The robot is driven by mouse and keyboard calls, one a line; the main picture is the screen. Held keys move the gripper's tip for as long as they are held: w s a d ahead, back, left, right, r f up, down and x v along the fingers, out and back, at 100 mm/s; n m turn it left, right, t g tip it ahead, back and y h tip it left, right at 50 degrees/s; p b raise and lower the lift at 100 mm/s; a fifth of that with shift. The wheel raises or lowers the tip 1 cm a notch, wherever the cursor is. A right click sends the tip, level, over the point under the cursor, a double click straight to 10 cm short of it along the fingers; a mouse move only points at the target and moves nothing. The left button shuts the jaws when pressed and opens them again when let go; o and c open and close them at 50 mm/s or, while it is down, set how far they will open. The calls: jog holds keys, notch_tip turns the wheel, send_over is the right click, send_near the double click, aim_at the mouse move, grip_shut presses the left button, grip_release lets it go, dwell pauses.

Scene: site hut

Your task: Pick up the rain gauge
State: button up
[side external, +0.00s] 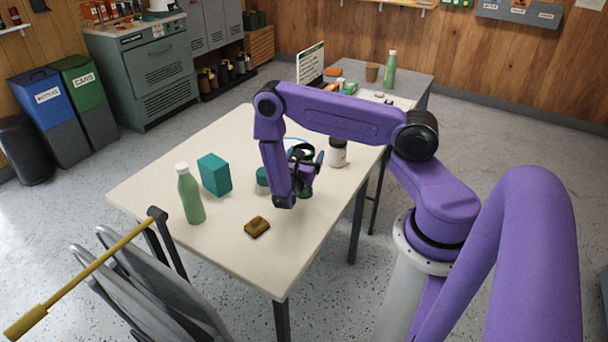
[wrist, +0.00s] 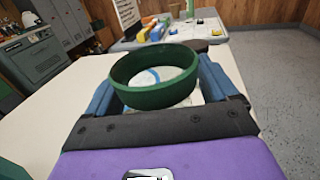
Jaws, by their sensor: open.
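The rain gauge appears to be the dark green, round, open-topped piece (wrist: 155,97) between my fingers in the wrist view. In the side view a dark rim (side external: 300,151) shows at my fingers and a green part (side external: 305,193) shows below them; my gripper hides most of what lies between. My gripper (side external: 305,158) is open, with one blue finger on each side of the green rim. It also shows in the wrist view (wrist: 158,82). I cannot tell whether the fingers touch the rim.
Near my gripper stand a white jar with a dark lid (side external: 338,154) and a low green object (side external: 262,180). A teal box (side external: 214,175), a green bottle (side external: 190,194) and a brown block (side external: 257,227) stand farther left and front. The table's (side external: 150,184) left end is clear.

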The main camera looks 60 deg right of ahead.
jog(key=c, duration=1.3)
jog(key=shift+r, duration=0.15)
jog(key=shift+c, duration=0.2)
